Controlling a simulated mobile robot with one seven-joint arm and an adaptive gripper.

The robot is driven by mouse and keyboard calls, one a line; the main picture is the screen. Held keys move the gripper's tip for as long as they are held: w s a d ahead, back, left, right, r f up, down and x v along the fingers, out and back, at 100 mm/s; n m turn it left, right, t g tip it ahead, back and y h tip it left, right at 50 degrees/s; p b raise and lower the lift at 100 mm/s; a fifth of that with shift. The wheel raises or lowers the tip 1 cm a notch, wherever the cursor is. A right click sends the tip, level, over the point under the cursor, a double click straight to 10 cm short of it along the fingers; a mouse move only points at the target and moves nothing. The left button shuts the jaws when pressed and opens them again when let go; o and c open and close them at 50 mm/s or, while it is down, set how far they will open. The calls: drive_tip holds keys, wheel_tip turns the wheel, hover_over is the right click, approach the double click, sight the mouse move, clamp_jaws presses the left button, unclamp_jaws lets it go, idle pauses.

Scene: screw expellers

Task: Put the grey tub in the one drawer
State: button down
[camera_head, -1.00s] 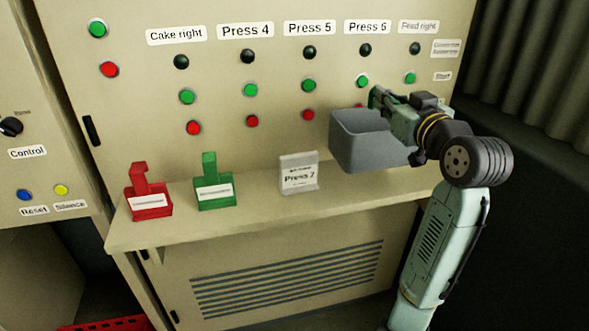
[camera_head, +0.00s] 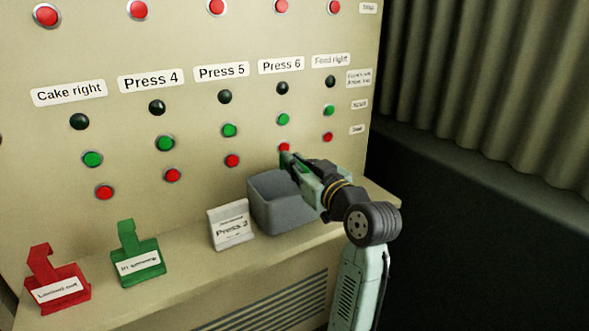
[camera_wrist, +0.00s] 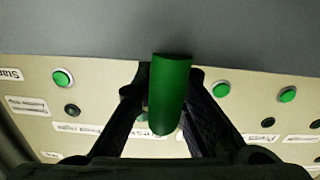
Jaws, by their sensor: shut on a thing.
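The grey tub (camera_head: 283,203) is an open-topped box at the right end of the ledge, just right of the Press 2 card. My gripper (camera_head: 290,163) is shut at its upper rear side. In the wrist view, a green rounded piece (camera_wrist: 170,95) sits between my two dark fingers, with a plain grey surface (camera_wrist: 80,28), apparently the tub, across the top. I cannot tell whether the tub touches the ledge. No open drawer is in view.
The beige ledge (camera_head: 190,262) holds a red holder (camera_head: 57,283), a green holder (camera_head: 137,257) and the Press 2 card (camera_head: 230,226). Behind rises a control panel (camera_head: 60,140) with several protruding buttons. A dark gap and ribbed wall (camera_head: 490,80) lie right.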

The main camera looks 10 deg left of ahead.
drive_tip(key=shift+f, duration=0.8)
drive_tip(key=shift+f, duration=0.2)
drive_tip(key=c, duration=1.6)
unclamp_jaws()
drive_tip(key=shift+c, duration=0.2)
